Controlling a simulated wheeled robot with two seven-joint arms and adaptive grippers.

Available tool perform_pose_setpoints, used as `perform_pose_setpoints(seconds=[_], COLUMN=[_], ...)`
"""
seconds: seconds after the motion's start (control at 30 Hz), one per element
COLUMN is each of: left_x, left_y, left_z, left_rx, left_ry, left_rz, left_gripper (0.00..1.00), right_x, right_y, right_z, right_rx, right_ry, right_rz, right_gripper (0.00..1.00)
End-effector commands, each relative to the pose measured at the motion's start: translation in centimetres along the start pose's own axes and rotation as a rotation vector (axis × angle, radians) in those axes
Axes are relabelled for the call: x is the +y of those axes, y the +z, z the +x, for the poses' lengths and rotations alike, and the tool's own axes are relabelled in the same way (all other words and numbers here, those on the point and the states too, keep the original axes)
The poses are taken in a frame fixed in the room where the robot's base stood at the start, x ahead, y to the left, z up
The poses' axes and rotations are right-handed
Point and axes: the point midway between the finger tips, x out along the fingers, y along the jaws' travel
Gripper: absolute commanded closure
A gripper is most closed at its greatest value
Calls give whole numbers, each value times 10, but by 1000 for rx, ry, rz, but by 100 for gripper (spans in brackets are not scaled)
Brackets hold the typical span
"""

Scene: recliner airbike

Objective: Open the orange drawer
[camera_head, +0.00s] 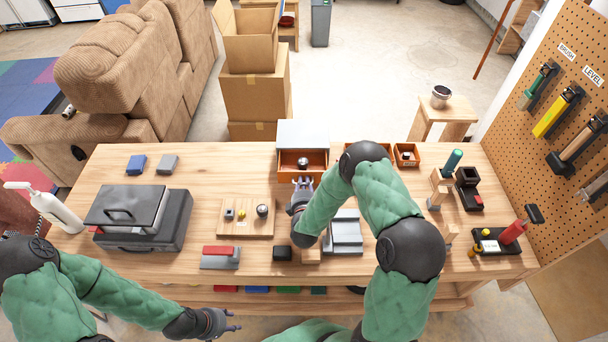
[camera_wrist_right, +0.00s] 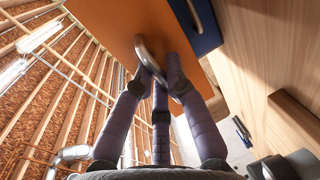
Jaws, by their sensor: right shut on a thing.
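The orange drawer (camera_head: 288,177) sits in a small cabinet with a light grey top (camera_head: 302,134) at the back middle of the workbench. It stands pulled out, and its inside shows with a round silvery thing (camera_head: 303,161) in it. My right gripper (camera_head: 303,184) is at the drawer's front. In the right wrist view, its purple fingers (camera_wrist_right: 162,85) are closed around the curved metal handle (camera_wrist_right: 148,58) on the orange front (camera_wrist_right: 110,25). My left gripper (camera_head: 232,320) is open and empty, low in front of the bench, away from the drawer.
A blue drawer front (camera_wrist_right: 196,25) is beside the orange one in the right wrist view. A wooden board with small items (camera_head: 245,228) and a dark toolbox (camera_head: 140,218) lie to the left. Orange bins (camera_head: 406,155) and wooden stands are to the right. My right arm hides part of the bench.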

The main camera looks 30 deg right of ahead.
Motion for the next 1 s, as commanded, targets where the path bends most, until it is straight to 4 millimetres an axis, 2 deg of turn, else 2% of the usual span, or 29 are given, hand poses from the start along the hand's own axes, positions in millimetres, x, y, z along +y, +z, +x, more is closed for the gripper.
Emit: perform_pose_setpoints(seconds=[0.2, 0.23, 0.3, 0.33, 0.73, 1.0], left_x=[0, 0, 0, 0, 0, 0], left_y=[0, 0, 0, 0, 0, 0], left_z=[0, 0, 0, 0, 0, 0], left_rx=[0, 0, 0, 0, 0, 0], left_ry=[0, 0, 0, 0, 0, 0], left_rz=[0, 0, 0, 0, 0, 0], left_gripper=[60, 60, 60, 60, 60, 60], right_x=[-1, -1, -1, -1, 0, -1], right_y=[0, 0, 0, 0, 0, -1], right_z=[0, 0, 0, 0, -4, -38], right_rx=[1, 1, 1, 1, 1, 3], right_ry=[-2, -2, -2, -2, -1, -3], right_rz=[-1, -1, -1, -1, -1, -2], right_gripper=[100, 83, 63, 60, 60, 60])
